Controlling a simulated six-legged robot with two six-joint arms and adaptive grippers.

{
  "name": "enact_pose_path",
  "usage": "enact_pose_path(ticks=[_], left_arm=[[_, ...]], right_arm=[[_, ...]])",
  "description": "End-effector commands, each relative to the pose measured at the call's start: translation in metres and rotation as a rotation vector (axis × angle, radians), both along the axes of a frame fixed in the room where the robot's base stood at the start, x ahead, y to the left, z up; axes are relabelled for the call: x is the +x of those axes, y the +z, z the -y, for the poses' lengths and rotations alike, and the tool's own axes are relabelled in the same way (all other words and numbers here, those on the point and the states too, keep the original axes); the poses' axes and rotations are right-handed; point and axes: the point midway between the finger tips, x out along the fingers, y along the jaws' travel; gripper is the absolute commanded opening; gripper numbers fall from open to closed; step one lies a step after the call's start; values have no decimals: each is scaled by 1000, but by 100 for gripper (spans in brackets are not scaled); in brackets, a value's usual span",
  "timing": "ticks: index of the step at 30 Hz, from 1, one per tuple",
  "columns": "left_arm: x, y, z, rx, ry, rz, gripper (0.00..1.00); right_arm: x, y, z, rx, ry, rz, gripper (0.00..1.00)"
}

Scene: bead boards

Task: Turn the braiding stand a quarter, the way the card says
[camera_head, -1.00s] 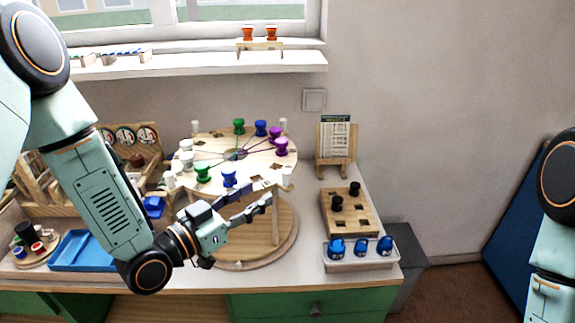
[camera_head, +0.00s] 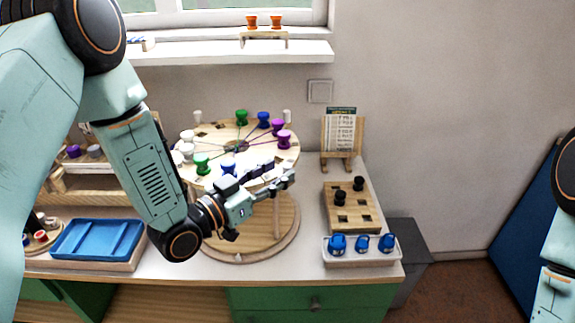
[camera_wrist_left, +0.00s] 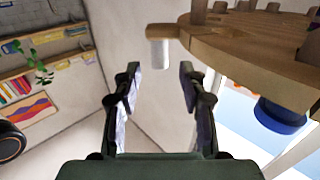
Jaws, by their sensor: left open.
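The braiding stand's round wooden top (camera_head: 215,142) carries green, blue, purple and white bobbins, with dark threads meeting at its middle; it stands over a round base (camera_head: 285,240). The card (camera_head: 340,130) stands on a small easel at the back right; its print is too small to read. My left gripper (camera_head: 283,182) is open at the stand's near right edge. In the left wrist view the top's edge (camera_wrist_left: 240,52) is beyond the fingers, and a white peg (camera_wrist_left: 158,52) lies in line with the gap between them, not gripped. My right gripper is out of view.
A wooden block with black pegs (camera_head: 336,213) and a tray of blue weights (camera_head: 357,258) stand right of the stand. A blue tray (camera_head: 95,240) lies at the left. A shelf (camera_head: 215,58) runs above the table. Bare tabletop shows near the front edge.

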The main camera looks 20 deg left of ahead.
Motion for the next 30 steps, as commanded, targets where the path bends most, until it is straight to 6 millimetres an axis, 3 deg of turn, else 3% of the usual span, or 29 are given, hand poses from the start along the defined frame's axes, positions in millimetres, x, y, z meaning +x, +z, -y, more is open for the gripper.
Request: enact_pose_path(ticks=[9, 20, 30], left_arm=[[30, 0, 18, 1, -2, 0, 42], [35, 0, 21, -1, 0, 0, 42], [35, 0, 21, -1, 0, 0, 14]], right_arm=[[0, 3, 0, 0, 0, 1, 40], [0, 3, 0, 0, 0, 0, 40], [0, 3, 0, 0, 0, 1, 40]])
